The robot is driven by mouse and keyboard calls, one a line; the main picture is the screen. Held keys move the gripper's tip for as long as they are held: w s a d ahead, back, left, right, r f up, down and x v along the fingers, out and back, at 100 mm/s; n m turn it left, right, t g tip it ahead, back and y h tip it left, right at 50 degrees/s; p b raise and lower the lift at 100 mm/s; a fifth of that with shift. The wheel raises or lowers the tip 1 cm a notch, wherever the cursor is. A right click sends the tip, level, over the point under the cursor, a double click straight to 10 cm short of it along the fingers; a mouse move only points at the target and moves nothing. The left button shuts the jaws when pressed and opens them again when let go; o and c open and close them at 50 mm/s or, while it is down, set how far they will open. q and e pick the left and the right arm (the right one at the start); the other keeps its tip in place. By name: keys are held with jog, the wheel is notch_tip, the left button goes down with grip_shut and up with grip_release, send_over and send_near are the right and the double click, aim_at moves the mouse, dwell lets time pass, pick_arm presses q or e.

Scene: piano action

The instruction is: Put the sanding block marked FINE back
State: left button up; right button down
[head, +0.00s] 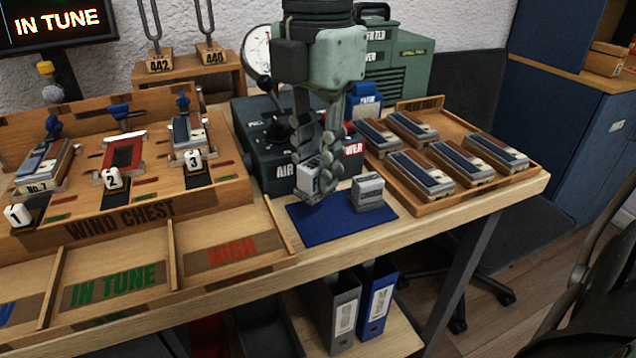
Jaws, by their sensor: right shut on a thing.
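My right gripper (319,178) comes down from above over the blue mat (320,228) at the front of the bench. It is shut on a small pale grey block (304,181) with dark marking I cannot read. The block is at the mat's back left; I cannot tell whether it touches the mat. A second grey block (368,194) stands on the mat's right part, apart from the gripper; its marking is also too small to read. I cannot tell which block is marked FINE. My left gripper is not in view.
A dark air box (268,160) stands behind the mat. A wooden tray (451,201) with several dark-topped blocks lies to the right. The wooden wind chest (110,229) with numbered tags fills the left. The mat's front strip is clear.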

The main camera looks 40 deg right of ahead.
aim_at(318, 192)
notch_tip(318, 192, down, 4)
jog(key=shift+d, duration=0.1)
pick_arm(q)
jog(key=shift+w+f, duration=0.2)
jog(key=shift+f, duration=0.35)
pick_arm(e)
jog(key=shift+f, duration=0.1)
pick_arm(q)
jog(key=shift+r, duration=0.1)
pick_arm(e)
jog(key=shift+f, duration=0.15)
jog(key=c, duration=1.3)
grip_release()
jog(key=shift+c, duration=0.2)
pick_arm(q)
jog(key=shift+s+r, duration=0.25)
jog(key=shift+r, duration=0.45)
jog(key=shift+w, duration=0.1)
pick_arm(e)
jog(key=shift+w+r, duration=0.15)
jog(key=shift+r, duration=0.8)
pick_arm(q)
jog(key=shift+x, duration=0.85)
pick_arm(e)
notch_tip(318, 192, up, 10)
jog(key=shift+r, duration=0.25)
